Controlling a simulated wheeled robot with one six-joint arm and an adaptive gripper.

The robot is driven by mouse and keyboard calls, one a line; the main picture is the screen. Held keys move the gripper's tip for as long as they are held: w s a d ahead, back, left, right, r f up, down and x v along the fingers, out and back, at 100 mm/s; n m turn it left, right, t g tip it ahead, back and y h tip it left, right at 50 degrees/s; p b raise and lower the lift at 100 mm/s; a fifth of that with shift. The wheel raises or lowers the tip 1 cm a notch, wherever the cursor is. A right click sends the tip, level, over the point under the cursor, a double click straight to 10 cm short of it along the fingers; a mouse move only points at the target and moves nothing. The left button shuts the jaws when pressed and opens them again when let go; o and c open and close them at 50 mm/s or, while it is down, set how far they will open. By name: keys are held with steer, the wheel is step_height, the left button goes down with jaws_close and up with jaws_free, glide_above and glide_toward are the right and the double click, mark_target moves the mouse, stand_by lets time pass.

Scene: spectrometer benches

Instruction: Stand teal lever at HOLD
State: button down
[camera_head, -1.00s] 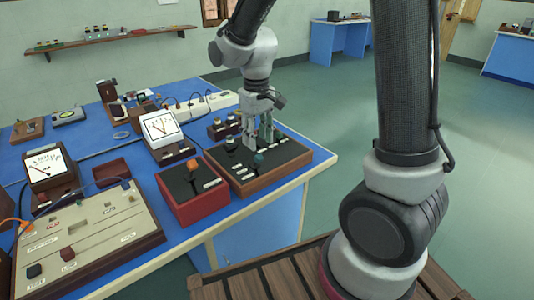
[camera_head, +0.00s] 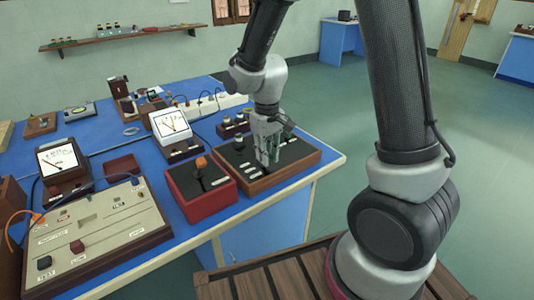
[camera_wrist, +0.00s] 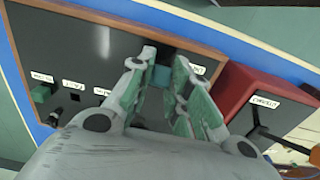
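The teal lever's knob (camera_wrist: 161,76) shows in the wrist view between my gripper's fingertips (camera_wrist: 164,62). The fingers, with green pads, stand close on both sides of it; I cannot tell whether both touch it. In the head view my gripper (camera_head: 268,155) is down over the wood-framed black panel (camera_head: 296,154), and the fingers mostly hide the lever there. The panel's black face also shows in the wrist view (camera_wrist: 85,45), with several white labels. Their words are too small to read surely, and a finger partly covers one label by the lever.
A second, greenish-knobbed lever (camera_wrist: 42,93) stands on the same panel, away from my fingers. A red box with an orange-knobbed lever (camera_head: 205,203) stands close to the left. A beige console (camera_head: 110,222) and a white meter (camera_head: 171,125) are farther left.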

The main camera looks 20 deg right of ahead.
steer(key=shift+w+a+r+g, duration=0.1)
steer(key=shift+w+a+g, duration=0.1)
steer(key=shift+w+g, duration=0.5)
steer(key=g, duration=0.1)
steer(key=w+g+h, duration=0.1)
steer(key=g, duration=0.2)
steer(key=shift+w+a+r+h, duration=0.1)
steer(key=shift+w+a+h, duration=0.2)
steer(key=shift+w+h, duration=0.1)
steer(key=c, duration=1.3)
jaws_free()
steer(key=v, duration=1.2)
